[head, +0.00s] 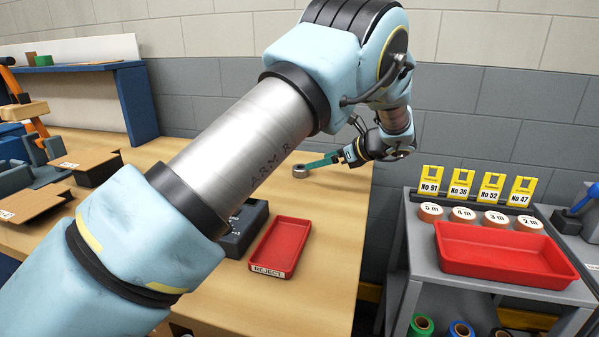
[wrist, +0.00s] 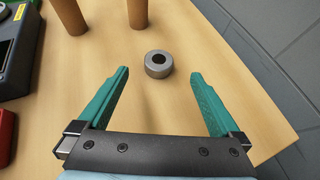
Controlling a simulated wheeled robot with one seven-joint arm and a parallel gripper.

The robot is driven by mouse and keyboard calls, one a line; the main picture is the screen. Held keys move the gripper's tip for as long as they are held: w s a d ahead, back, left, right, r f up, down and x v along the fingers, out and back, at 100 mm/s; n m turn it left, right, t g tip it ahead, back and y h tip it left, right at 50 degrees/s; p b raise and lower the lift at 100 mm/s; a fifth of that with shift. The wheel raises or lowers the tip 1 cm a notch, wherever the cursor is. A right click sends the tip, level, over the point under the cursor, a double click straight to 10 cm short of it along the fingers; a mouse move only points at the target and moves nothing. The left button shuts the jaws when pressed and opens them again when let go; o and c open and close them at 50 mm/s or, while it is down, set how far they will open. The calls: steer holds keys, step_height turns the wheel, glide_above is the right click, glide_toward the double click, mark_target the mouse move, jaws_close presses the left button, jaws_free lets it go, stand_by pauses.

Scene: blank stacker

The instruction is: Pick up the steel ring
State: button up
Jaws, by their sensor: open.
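The steel ring (wrist: 158,64) is a short grey cylinder with a dark central hole. It lies flat on the wooden table, and it also shows in the head view (head: 300,171) toward the table's far right part. My gripper (wrist: 160,72) has two green fingers, spread apart and empty.
Two brown cylinders (wrist: 138,12) stand beyond the ring in the wrist view. A red REJECT tray (head: 281,246) and a dark device (head: 246,228) sit nearer on the table. A grey cart with a red tray (head: 500,252) stands at right. The table (wrist: 250,110) around the ring is clear.

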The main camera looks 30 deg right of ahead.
steer(key=p+x, duration=0.2)
steer(key=x, duration=0.5)
steer(key=shift+w+a+f, duration=0.15)
steer(key=shift+w+f, duration=0.1)
jaws_close()
stand_by(0.6)
